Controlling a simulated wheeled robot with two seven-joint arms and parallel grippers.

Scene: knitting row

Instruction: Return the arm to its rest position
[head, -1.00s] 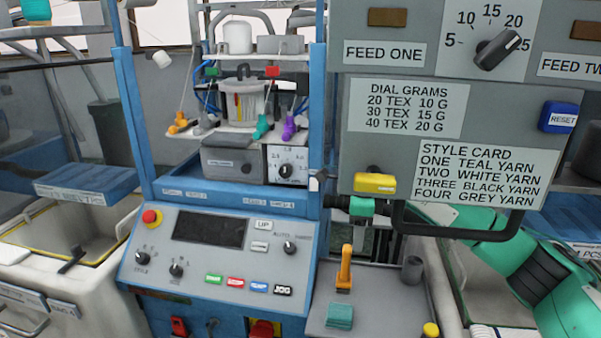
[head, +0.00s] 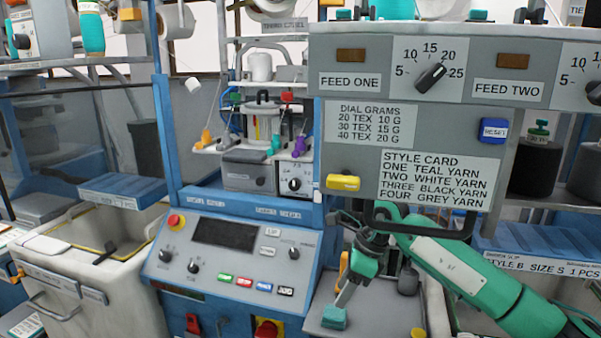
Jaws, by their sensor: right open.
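My right arm (head: 470,278), teal with black joints, comes in from the lower right of the head view. My right gripper (head: 347,291) is at the arm's end, pointing down over the small grey table right of the control console. It is open. Its fingers show just above a teal block (head: 333,317); I cannot tell whether they touch it. An orange upright piece (head: 342,268) is partly hidden beside the gripper. My left gripper is not in view.
The feed panel (head: 345,205) and its black handle (head: 425,232) hang close above my right arm. The blue-framed console (head: 228,262) stands left of the gripper. A dark cup (head: 408,280) and a yellow knob (head: 418,333) are close on the right.

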